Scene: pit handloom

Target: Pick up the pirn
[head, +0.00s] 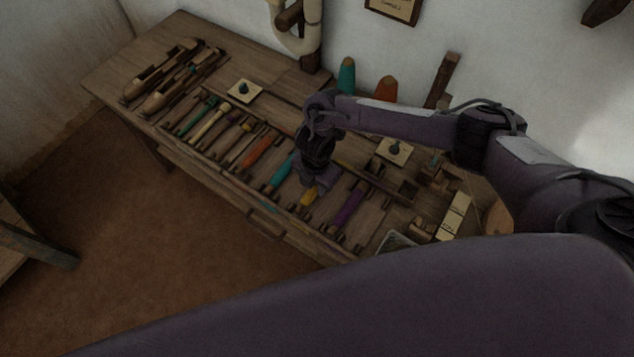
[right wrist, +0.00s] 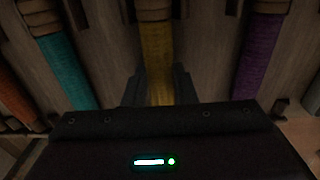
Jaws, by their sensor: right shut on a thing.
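My right gripper (head: 313,180) is at the bench's pirn rack, pointing down. It is shut on the yellow pirn (head: 308,197), which it partly hides in the head view. In the right wrist view, the yellow pirn (right wrist: 158,55) runs down between the two dark fingers (right wrist: 158,88). The teal pirn (right wrist: 68,70) lies to its left and the purple pirn (right wrist: 258,55) to its right, both apart from the fingers. In the head view, the teal pirn (head: 281,174) and purple pirn (head: 347,207) lie either side. My left gripper is out of view.
An orange pirn (head: 261,149), a green one (head: 198,117) and pale ones lie further left in the rack. Wooden shuttles (head: 165,75) lie at the bench's far left. Two cones (head: 347,76) stand at the back by the wall. The floor (head: 150,260) in front is clear.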

